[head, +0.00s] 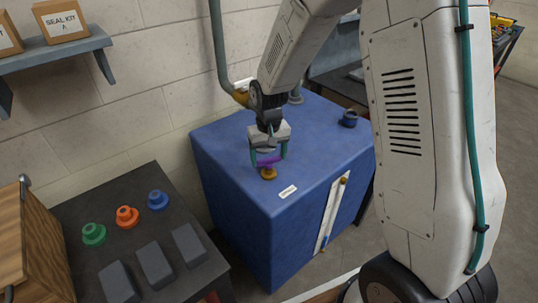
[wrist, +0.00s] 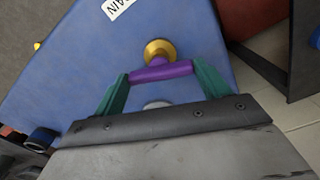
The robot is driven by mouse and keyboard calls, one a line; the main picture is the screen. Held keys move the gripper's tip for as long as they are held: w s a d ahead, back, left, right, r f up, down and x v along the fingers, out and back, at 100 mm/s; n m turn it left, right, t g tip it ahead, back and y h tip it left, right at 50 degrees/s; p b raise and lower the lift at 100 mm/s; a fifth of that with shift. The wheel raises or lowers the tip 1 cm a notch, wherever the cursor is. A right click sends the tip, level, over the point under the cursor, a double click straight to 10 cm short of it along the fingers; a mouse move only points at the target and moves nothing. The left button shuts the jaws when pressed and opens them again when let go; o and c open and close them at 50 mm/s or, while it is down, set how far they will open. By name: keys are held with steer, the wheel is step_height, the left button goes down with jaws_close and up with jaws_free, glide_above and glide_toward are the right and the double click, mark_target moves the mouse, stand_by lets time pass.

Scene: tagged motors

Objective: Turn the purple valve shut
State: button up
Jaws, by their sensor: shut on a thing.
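The purple valve handle (head: 268,161) sits on a brass stem (head: 268,174) on top of the blue cabinet (head: 225,155). In the wrist view the purple handle (wrist: 160,71) is a bar lying across the picture, with the round brass fitting (wrist: 158,50) just beyond its middle. My gripper (head: 268,155) reaches down from above with its green fingers at the two ends of the bar. In the wrist view my gripper (wrist: 160,82) is shut on the handle.
A dark bench (head: 75,215) at the lower left carries a green knob (head: 93,234), an orange knob (head: 127,216) and a blue knob (head: 158,199). A dark blue round fitting (head: 348,119) stands on the cabinet's right rear. A grey pipe (head: 219,50) runs down the wall behind.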

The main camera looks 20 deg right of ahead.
mark_target(269, 158)
steer(key=shift+w+n, duration=0.1)
steer(key=shift+n, duration=1.8)
steer(key=o, duration=1)
step_height(269, 158, up, 8)
steer(key=shift+f, duration=0.1)
